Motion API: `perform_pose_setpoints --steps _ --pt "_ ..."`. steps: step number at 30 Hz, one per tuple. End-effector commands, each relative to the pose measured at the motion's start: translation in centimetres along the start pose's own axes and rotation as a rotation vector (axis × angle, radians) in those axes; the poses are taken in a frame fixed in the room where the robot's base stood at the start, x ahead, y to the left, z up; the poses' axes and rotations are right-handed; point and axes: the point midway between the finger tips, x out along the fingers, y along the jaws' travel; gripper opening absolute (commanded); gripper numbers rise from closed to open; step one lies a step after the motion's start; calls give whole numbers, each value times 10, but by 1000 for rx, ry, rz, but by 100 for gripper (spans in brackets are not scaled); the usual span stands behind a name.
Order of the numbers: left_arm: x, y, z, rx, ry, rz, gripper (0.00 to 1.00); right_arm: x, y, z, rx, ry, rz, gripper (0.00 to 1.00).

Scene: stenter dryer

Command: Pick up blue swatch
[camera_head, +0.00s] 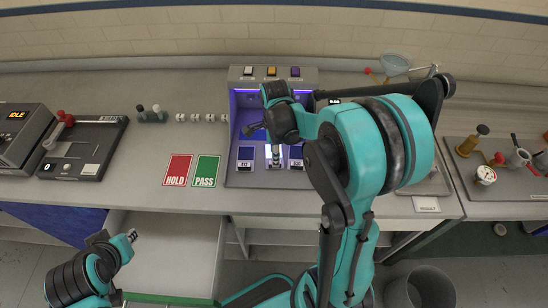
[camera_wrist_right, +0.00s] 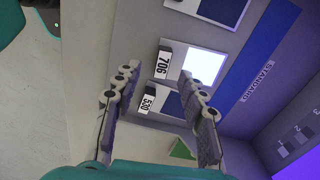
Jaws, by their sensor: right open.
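The booth (camera_head: 232,118) holds a row of swatches. In the right wrist view, the 530 swatch (camera_wrist_right: 172,104) is partly behind my right finger. The middle one, labelled 706, has a brightly lit pale face (camera_wrist_right: 203,65). A blue patch (camera_wrist_right: 222,10) is cut by the top edge. My right gripper (camera_wrist_right: 160,78) is open and empty, its fingers apart above the row. My left gripper (camera_head: 132,236) is low at the left, its jaws too small to judge.
A long blue standard strip (camera_wrist_right: 255,70) lies beside the swatches. Red HOLD (camera_head: 177,170) and green PASS (camera_head: 206,171) cards lie left of the booth. An open drawer (camera_head: 170,255) is below. My right arm hides part of the bench at right.

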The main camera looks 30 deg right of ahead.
Motion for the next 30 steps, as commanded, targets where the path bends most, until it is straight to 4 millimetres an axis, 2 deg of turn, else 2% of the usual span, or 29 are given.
perform_pose_setpoints --steps 3,7,16,17,21,30 --pt "9 0 6 0 0 0 19 23 -3 1 -1 0 -1 41" --pt "13 0 9 0 0 0 19 39 -3 1 -1 0 -1 41" --pt "13 0 9 0 0 0 19 43 -3 1 -2 0 -1 41" --pt "13 0 9 0 0 0 19 43 -3 1 -2 0 -1 36" --pt "13 0 9 0 0 0 19 42 -2 1 -2 0 -1 0" --pt "13 0 9 0 0 0 19 42 -2 1 -2 0 -1 0"
